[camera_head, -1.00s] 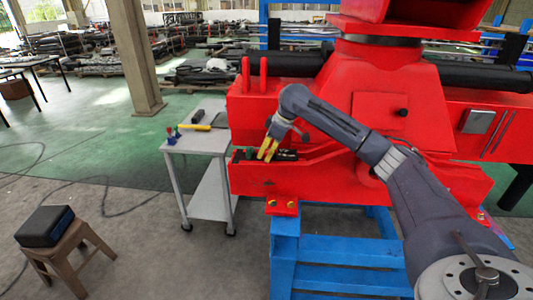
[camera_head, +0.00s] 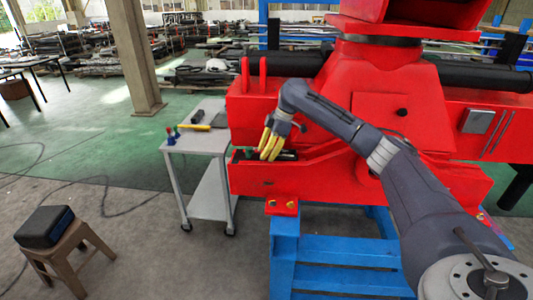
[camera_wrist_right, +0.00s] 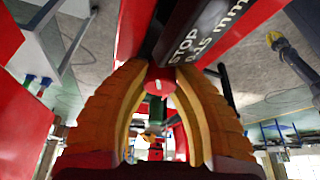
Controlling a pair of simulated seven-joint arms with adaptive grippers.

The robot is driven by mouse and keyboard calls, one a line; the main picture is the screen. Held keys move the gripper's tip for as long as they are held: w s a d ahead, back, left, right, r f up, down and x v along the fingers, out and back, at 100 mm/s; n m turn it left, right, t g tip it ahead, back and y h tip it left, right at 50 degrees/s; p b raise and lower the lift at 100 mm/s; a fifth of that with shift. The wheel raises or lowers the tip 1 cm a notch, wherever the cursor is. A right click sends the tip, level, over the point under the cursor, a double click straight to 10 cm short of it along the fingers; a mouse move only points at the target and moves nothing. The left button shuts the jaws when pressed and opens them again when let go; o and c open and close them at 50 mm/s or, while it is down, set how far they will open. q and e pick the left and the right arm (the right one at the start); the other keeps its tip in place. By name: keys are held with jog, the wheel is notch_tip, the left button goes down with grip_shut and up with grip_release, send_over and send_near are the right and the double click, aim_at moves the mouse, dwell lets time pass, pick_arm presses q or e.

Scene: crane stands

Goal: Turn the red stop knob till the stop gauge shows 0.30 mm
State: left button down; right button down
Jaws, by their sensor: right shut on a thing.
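The red stop knob (camera_wrist_right: 160,82), with a white mark on its face, sits between the yellow fingers in the right wrist view. My right gripper (camera_head: 269,154) is shut on it, at the slot in the red crane frame (camera_head: 300,181). It also shows in the right wrist view (camera_wrist_right: 153,76), with one finger on each side of the knob. The stop gauge (camera_wrist_right: 203,35) is a dark panel just above the knob, with tilted white text. It reads STOP and what looks like 0.15 mm; the middle digit is not fully clear. My left gripper is not in view.
A grey trolley (camera_head: 196,143) with several small tools stands left of the crane frame. A wooden stool (camera_head: 62,254) with a dark box (camera_head: 45,226) stands at the lower left. A blue support (camera_head: 340,268) is below the frame. The floor between stool and trolley is mostly clear.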

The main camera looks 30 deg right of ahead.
jog(key=shift+a+n, duration=0.1)
jog(key=shift+n, duration=0.2)
jog(key=c, duration=1)
grip_release()
jog(key=v, duration=1.2)
jog(key=shift+w, duration=0.15)
jog(key=shift+r, duration=0.15)
